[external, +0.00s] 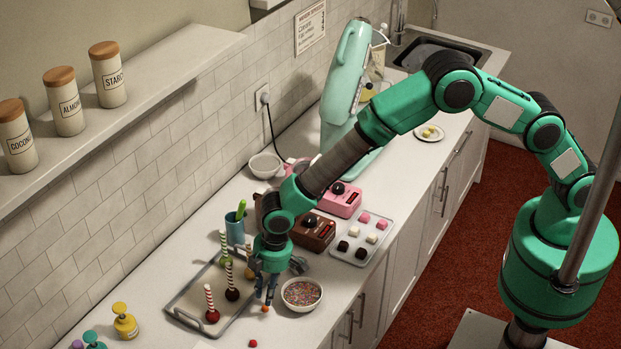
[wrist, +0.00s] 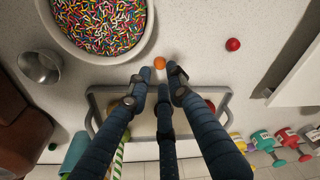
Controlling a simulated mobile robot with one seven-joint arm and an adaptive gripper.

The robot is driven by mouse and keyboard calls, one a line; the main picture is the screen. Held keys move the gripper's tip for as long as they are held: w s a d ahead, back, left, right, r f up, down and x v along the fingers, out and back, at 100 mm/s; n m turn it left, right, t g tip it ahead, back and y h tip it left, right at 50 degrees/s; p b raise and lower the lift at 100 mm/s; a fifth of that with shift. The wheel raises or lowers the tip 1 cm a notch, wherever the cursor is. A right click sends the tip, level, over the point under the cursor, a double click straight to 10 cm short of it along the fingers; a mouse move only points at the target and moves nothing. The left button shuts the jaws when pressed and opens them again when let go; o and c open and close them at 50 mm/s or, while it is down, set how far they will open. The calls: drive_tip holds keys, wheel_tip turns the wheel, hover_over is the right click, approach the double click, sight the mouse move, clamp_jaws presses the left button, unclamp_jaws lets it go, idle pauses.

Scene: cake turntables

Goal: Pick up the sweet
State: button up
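A small orange round sweet (external: 264,309) lies on the white counter beside the sprinkle bowl. It also shows in the wrist view (wrist: 159,63), just beyond my fingertips. A small red round sweet (external: 253,343) lies nearer the front; in the wrist view it is at the upper right (wrist: 233,44), apart from my fingers. My gripper (external: 268,298) points down just above the orange sweet. In the wrist view its dark blue fingers (wrist: 159,74) are spread with a gap between the tips, and nothing is held. I cannot tell whether a tip touches the orange sweet.
A white bowl of sprinkles (external: 302,306) stands close to the right of my gripper. A metal-rimmed tray (external: 192,321) with striped-stick cake pops (external: 211,314) is on the left. A brown melter (external: 313,237) and a tray of sweets (external: 383,222) stand behind.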

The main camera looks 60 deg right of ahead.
drive_tip(key=shift+w+a+f, duration=0.1)
drive_tip(key=shift+a+f, duration=0.05)
drive_tip(key=shift+f, duration=0.95)
drive_tip(key=shift+w+a+f, duration=0.1)
drive_tip(key=shift+f, duration=0.95)
drive_tip(key=c, duration=0.3)
drive_tip(key=shift+c, duration=0.3)
drive_tip(key=shift+r, duration=0.1)
wheel_tip(320, 180, up, 10)
